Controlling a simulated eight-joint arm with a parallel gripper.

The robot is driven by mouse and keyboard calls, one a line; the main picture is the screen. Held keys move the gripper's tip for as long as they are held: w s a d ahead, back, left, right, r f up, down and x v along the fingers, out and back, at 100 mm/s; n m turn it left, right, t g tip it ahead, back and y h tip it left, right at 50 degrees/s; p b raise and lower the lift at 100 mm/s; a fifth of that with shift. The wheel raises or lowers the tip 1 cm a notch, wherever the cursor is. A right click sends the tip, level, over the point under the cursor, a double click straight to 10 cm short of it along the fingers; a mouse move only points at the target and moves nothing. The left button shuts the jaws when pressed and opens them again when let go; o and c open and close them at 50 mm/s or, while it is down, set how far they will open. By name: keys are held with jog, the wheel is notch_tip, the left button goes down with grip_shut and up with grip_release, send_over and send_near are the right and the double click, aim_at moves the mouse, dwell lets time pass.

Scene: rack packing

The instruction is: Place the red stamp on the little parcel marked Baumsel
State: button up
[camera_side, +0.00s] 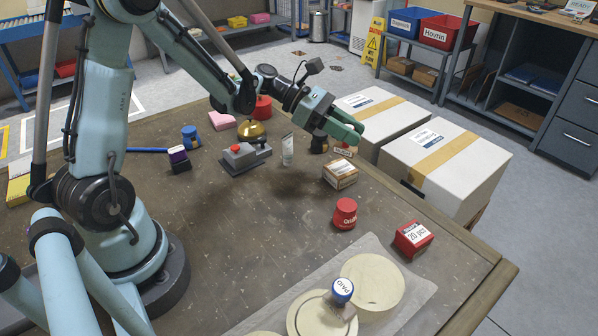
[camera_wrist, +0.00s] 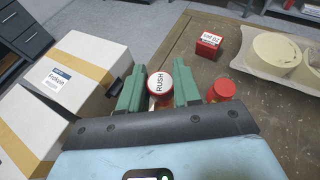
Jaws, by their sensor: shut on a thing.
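My gripper (camera_side: 340,131) is above the far right part of the workbench, its green fingers closed around a stamp. In the wrist view the red stamp (camera_wrist: 158,83) sits between the fingertips (camera_wrist: 158,92), its round white top reading "RUSH" with a red rim. A little cardboard parcel (camera_side: 340,174) with a white label lies on the bench just below and in front of the gripper in the side view. Its label is too small to read. In the side view the fingers mostly hide the stamp, and I cannot tell whether its base touches anything.
Two large taped cartons (camera_side: 447,165) stand beyond the bench edge. A red cylinder (camera_side: 345,213) and a red box (camera_side: 413,239) are nearer. A blue-topped "PAID" stamp (camera_side: 342,291) stands on pale rounds on a tray. A white tube (camera_side: 287,150) and a grey device (camera_side: 244,157) stand left.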

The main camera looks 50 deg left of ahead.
aim_at(337, 142)
jog(key=shift+w+a+f, duration=0.45)
jog(key=shift+a+f, duration=0.1)
jog(key=shift+a, duration=0.1)
jog(key=shift+f, duration=1.9)
jog(key=shift+f, duration=0.1)
jog(key=o, duration=1)
jog(key=shift+o, duration=0.2)
